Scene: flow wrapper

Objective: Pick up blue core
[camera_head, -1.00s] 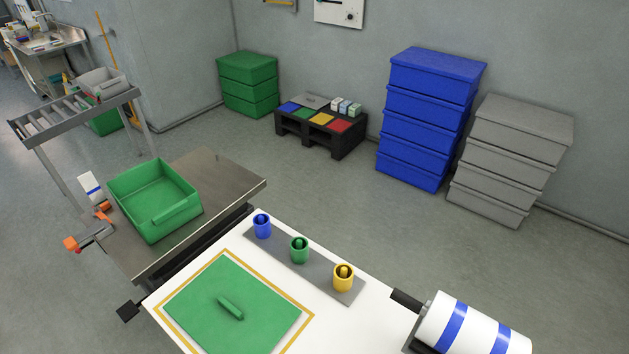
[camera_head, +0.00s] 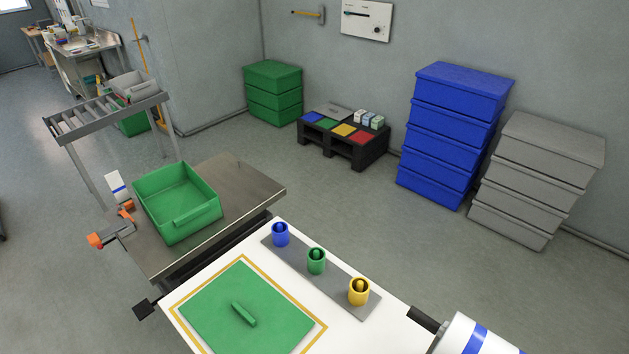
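The blue core (camera_head: 280,235) is a small upright blue cylinder. It stands at the far left end of a grey strip (camera_head: 296,259) on the white tabletop. A green core (camera_head: 316,262) and a yellow core (camera_head: 359,292) stand on the same strip, to its right and nearer. Neither of my grippers is in view, and nothing touches the blue core.
A green mat (camera_head: 215,310) with a green bar (camera_head: 244,314) lies on the white table. A white roll with blue bands (camera_head: 460,338) is at lower right. A green bin (camera_head: 190,215) sits on a metal table (camera_head: 250,185). Blue crates (camera_head: 450,140) stand behind.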

